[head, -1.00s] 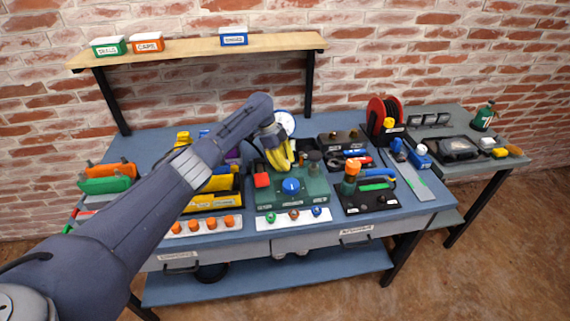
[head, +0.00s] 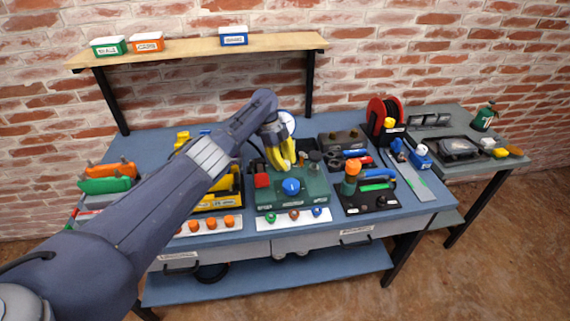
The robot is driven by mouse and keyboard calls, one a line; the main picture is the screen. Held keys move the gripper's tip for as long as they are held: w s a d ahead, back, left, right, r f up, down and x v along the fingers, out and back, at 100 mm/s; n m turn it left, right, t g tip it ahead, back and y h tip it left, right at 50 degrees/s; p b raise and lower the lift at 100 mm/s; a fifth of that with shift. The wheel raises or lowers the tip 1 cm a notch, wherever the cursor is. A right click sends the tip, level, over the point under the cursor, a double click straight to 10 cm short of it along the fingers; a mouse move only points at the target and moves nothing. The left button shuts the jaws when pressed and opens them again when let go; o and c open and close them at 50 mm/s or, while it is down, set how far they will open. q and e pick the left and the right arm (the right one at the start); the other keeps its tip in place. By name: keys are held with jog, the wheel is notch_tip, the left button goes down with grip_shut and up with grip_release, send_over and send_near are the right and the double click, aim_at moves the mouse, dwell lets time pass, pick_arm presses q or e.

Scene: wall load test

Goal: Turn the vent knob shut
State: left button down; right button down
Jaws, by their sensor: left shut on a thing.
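My left gripper (head: 284,166) points down at the back of this block, just behind the blue knob. Its yellow fingers are shut on a small part there. That part looks like the vent knob, but the fingers hide it, so its angle cannot be told. A dark cylinder (head: 315,160) stands right of the fingers. My right gripper is not in view.
A white strip (head: 282,222) with small coloured knobs lies in front. A black base (head: 381,203) with an orange-topped part stands to the right, a yellow-and-black bin (head: 221,201) to the left. A round gauge (head: 287,121) is behind my wrist. A wooden shelf (head: 190,48) spans above.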

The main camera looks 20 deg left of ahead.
pick_arm(q)
jog(key=shift+d, duration=0.35)
jog(key=c, duration=1.3)
grip_release()
jog(key=shift+o, duration=1.3)
jog(key=shift+a, duration=0.1)
jog(key=v, duration=1.2)
jog(key=shift+r, duration=0.1)
